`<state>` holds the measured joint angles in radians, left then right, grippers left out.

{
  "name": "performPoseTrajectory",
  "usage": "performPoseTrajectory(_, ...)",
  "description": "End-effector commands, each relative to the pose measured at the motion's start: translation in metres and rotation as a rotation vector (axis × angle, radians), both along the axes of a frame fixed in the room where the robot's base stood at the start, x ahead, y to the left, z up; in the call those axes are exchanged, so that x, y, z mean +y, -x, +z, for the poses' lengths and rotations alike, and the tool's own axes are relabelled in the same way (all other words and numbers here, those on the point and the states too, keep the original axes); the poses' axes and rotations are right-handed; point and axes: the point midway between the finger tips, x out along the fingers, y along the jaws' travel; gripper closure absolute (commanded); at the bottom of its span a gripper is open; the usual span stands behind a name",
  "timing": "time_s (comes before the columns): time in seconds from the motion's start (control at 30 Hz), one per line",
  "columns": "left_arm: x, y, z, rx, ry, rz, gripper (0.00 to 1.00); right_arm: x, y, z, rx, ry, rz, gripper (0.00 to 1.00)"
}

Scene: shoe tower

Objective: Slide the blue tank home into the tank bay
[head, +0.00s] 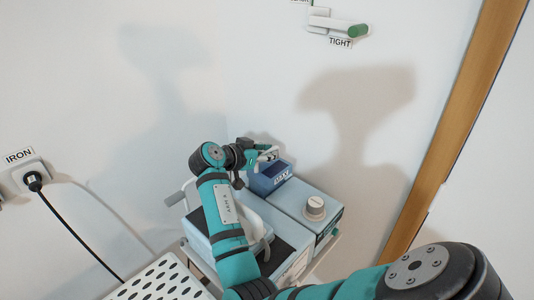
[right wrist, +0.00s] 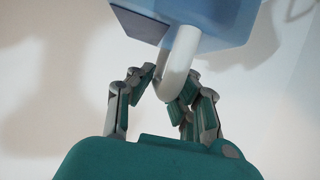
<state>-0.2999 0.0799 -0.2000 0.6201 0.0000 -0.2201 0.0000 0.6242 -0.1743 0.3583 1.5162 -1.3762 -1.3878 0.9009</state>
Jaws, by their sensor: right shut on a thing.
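In the right wrist view the tank (right wrist: 215,20) shows as a translucent blue body with a white loop handle (right wrist: 178,65). My right gripper (head: 264,154) is above the tank, and its fingers (right wrist: 170,88) are shut on the handle. The tank bay is hidden behind the tank and my arm, and I cannot tell how deep the tank sits. My left gripper is not in view.
A white iron (head: 256,222) lies on the station, partly behind my right arm. A perforated white board (head: 165,283) is at bottom left. A black plug (head: 34,181) with a cord is in the wall socket labelled IRON. A green-tipped lever (head: 345,27) is on the back wall.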

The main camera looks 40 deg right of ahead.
Motion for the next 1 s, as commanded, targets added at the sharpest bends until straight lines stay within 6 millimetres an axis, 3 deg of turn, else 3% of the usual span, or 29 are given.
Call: performPoseTrajectory(1.0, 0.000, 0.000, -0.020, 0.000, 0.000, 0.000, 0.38, -0.001, 0.000, -0.021, -0.004, 0.006, 0.000, 1.00)
